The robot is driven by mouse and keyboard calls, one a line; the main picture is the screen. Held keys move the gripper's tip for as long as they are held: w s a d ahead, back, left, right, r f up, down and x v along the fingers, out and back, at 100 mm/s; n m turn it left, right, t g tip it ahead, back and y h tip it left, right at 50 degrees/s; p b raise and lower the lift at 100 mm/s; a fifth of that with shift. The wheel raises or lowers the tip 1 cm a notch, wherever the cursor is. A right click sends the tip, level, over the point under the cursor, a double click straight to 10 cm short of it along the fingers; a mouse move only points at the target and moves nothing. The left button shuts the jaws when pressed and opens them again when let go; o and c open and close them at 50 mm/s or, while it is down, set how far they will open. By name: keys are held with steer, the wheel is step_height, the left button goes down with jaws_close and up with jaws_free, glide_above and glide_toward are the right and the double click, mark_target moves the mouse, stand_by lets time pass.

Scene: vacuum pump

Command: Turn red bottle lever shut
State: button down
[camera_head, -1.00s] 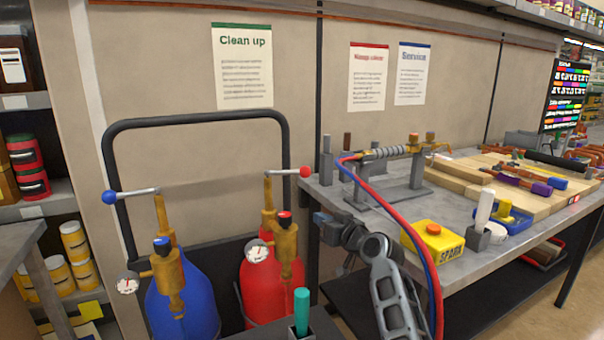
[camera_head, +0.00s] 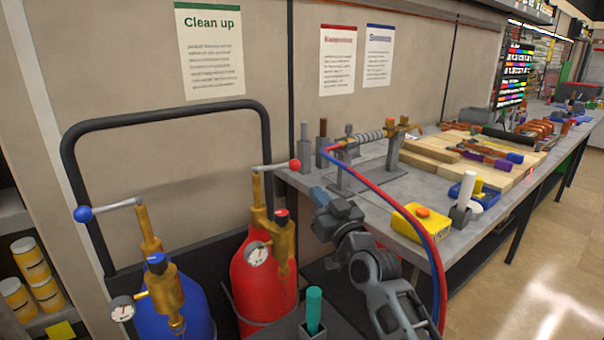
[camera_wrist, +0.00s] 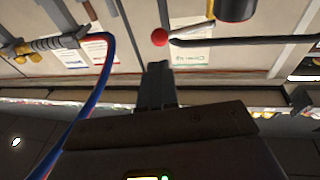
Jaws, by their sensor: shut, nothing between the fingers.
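The red bottle (camera_head: 262,285) stands in a black-framed cart with brass valve fittings and a gauge on top. Its lever (camera_head: 272,167) is a grey bar ending in a red ball (camera_head: 295,164), pointing right from the brass stem. My gripper (camera_head: 317,194) is shut and empty, just right of and below the red ball in the head view. In the wrist view the red ball (camera_wrist: 159,37) lies straight beyond my closed fingertips (camera_wrist: 157,66), with a visible gap. The lever bar (camera_wrist: 235,41) runs from it to the right there.
A blue bottle (camera_head: 187,305) with a blue-ball lever (camera_head: 84,214) stands to the left. The cart's black frame (camera_head: 165,115) rises behind. A workbench (camera_head: 385,185) with a clamp stand, yellow box (camera_head: 421,222) and red and blue hoses (camera_head: 415,227) is close on the right.

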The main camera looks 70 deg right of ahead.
mark_target(297, 169)
steer(key=x, duration=0.9)
steer(key=shift+p, duration=0.4)
steer(key=shift+f, duration=0.1)
steer(key=d+b, duration=0.1)
steer(key=b, duration=0.1)
steer(key=w+d+b, duration=0.1)
steer(key=b, duration=0.1)
steer(key=w+d+b, duration=0.1)
steer(key=d+b, duration=0.1)
steer(key=shift+d, duration=0.1)
steer(key=shift+b, duration=0.3)
